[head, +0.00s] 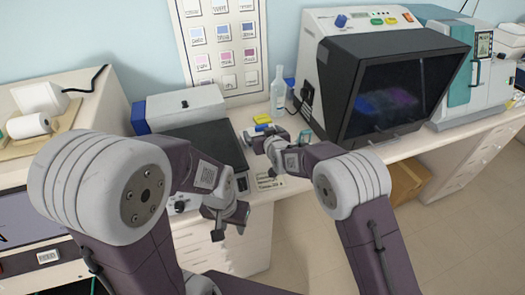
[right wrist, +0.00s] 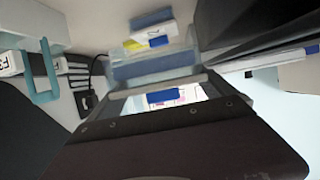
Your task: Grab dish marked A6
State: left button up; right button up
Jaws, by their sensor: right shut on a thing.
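My right gripper (head: 256,138) is over the bench between the dark-topped device and the hooded machine. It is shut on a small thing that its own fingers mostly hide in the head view. In the right wrist view a clear, bluish box-like piece (right wrist: 152,66) shows just beyond the gripper's dark body; I cannot tell whether it is the held thing. No A6 mark is readable in either view, so I cannot pick out the dish. My left gripper (head: 230,225) hangs in front of the bench, its fingers apart and empty.
The hooded machine (head: 400,85) stands right of my right gripper, and a dark-topped device (head: 205,143) stands left. A clear bottle (head: 278,90) and a yellow item (head: 262,118) are close behind the gripper. A cardboard box (head: 408,182) is under the bench. Floor at right is clear.

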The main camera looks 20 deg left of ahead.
aim_at(262, 133)
notch_tip(262, 133, up, 8)
jog(key=shift+f+p, duration=0.1)
jog(key=shift+p, duration=0.2)
notch_tip(262, 133, up, 9)
jog(key=p, duration=0.5)
